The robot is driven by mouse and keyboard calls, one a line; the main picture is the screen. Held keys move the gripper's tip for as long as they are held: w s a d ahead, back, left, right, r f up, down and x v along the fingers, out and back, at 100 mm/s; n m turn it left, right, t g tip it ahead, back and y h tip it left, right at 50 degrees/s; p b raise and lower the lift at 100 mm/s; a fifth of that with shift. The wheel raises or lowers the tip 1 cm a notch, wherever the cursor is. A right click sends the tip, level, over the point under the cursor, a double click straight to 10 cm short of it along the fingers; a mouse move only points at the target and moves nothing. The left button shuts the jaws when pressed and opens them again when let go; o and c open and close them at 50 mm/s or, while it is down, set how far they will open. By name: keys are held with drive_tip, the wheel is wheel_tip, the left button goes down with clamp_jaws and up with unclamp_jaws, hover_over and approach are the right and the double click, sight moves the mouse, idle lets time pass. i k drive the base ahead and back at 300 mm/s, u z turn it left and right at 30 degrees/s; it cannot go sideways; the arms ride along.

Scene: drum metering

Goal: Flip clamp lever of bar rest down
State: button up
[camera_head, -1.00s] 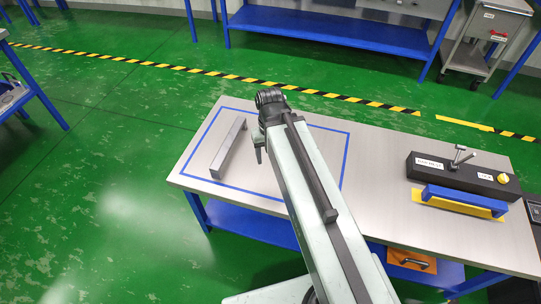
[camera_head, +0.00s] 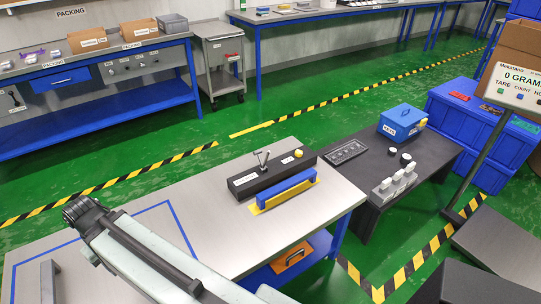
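The bar rest looks to be the black block (camera_head: 273,176) with white labels on the steel table, right of my arm. A small metal clamp lever (camera_head: 263,158) stands up on its top, near the middle; its exact angle is hard to tell. A yellow knob (camera_head: 298,153) sits at the block's right end. A blue bar (camera_head: 286,188) lies along its front side over a yellow strip. My gripper (camera_head: 82,211) is at the arm's end above the table's left part, well apart from the block. Its fingers are too unclear to tell open from shut.
A grey bar (camera_head: 49,282) lies inside the blue outline at the table's left. A scale display (camera_head: 515,88) stands far right. The steel table between arm and block is clear.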

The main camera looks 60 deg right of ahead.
sight(257, 153)
drive_tip(key=z, duration=0.25)
drive_tip(key=k, duration=1.4)
drive_tip(key=z, duration=1.05)
drive_tip(key=i, duration=1)
drive_tip(key=u, duration=0.05)
